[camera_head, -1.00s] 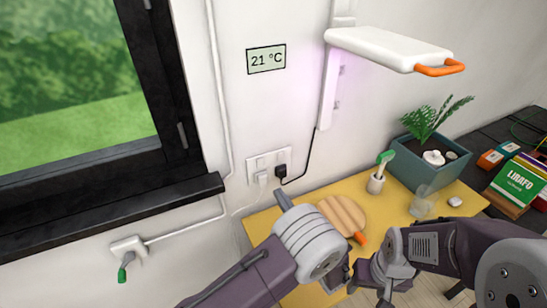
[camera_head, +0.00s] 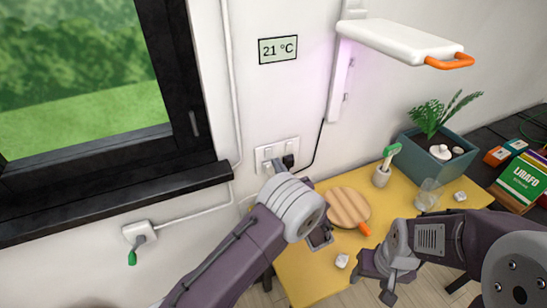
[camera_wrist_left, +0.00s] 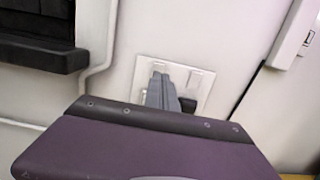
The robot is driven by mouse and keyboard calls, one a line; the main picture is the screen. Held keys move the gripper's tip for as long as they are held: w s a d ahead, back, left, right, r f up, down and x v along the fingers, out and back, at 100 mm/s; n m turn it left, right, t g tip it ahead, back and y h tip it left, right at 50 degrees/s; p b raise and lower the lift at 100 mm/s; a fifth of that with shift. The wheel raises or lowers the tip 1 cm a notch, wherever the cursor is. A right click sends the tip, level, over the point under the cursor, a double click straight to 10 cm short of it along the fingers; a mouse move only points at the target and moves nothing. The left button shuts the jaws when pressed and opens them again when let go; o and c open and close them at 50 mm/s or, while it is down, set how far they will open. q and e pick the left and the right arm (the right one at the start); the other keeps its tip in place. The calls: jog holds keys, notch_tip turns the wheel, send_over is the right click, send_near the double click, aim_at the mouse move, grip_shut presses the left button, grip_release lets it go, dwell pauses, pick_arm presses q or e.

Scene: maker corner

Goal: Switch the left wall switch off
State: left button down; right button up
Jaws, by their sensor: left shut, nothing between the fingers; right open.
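A white wall plate (camera_head: 278,147) with two switches is on the wall above the yellow table. The left switch (camera_head: 268,153) is beside the right switch (camera_head: 290,145); both also show in the left wrist view, left (camera_wrist_left: 158,67) and right (camera_wrist_left: 195,76). My left gripper (camera_head: 275,166) is shut and empty, its fingertips at the lower left of the plate. In the left wrist view the fingertips (camera_wrist_left: 161,78) are just below the left switch; I cannot tell whether they touch. My right gripper (camera_head: 377,283) is open and empty, low in front of the table.
A black plug (camera_head: 288,161) sits in the plate below the right switch, its cord running up to the lamp (camera_head: 395,42). The window sill (camera_head: 120,203) is to the left. A round wooden board (camera_head: 348,207), a glass (camera_head: 427,194) and a planter (camera_head: 445,165) stand on the yellow table (camera_head: 310,268).

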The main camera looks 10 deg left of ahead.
aim_at(269, 151)
pick_arm(q)
jog(key=x, duration=0.3)
jog(key=shift+a+r, duration=0.1)
jog(key=shift+w+a, duration=0.1)
jog(key=shift+w, duration=0.2)
pick_arm(e)
jog(key=shift+r, duration=0.1)
jog(key=shift+s, duration=0.1)
